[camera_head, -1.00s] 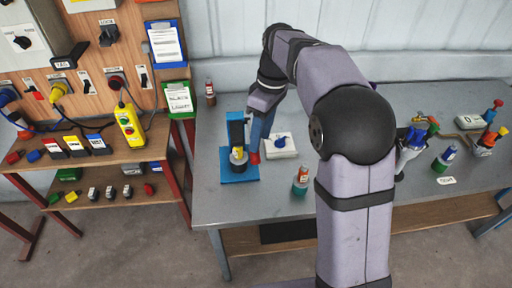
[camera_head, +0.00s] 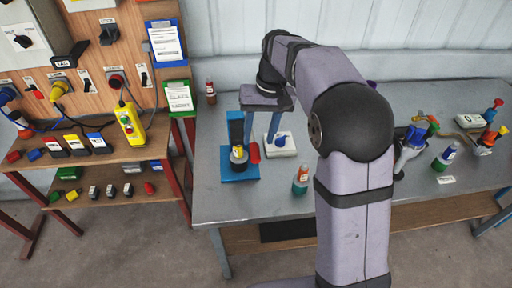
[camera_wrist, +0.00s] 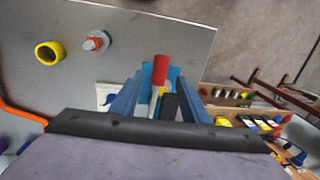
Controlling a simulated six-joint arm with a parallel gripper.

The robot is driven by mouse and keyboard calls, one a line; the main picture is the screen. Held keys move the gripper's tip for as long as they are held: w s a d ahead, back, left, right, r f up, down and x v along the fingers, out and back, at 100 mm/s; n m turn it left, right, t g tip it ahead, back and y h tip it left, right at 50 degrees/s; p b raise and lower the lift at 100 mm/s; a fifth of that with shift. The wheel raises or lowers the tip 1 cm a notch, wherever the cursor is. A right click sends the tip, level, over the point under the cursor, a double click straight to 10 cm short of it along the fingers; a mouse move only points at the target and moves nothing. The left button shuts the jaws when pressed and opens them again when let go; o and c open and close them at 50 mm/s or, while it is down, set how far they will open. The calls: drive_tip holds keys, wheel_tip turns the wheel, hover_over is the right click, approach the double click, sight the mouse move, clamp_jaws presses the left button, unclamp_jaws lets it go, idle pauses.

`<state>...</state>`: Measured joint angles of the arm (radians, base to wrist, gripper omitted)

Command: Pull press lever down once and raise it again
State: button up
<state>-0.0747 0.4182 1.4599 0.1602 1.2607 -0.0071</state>
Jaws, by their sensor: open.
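The blue press (camera_head: 237,170) stands on the grey table with a yellow-topped part at its middle. Its lever's red handle (camera_head: 254,153) is at the right side of the press. It also shows in the wrist view (camera_wrist: 160,70). My gripper (camera_head: 260,139) is open above the handle, fingers pointing down. In the wrist view, my gripper (camera_wrist: 160,82) has one blue finger on each side of the red handle, apart from it in the picture. I cannot tell whether the handle is at finger depth. The lever's arm is mostly hidden, and its angle is unclear.
A white box with a blue knob (camera_head: 282,145) sits right beside the press. A red-capped bottle (camera_head: 300,180) stands at the front right of it, and another bottle (camera_head: 210,92) at the back left. The table front between them is clear.

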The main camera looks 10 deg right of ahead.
sight(256, 150)
drive_tip(key=shift+a+f+p, duration=0.25)
drive_tip(key=shift+f+p, duration=0.15)
drive_tip(key=shift+f, duration=1.1)
drive_tip(key=shift+a+f+p, duration=0.2)
drive_tip(key=shift+f+p, duration=0.15)
drive_tip(key=shift+f, duration=1.1)
clamp_jaws()
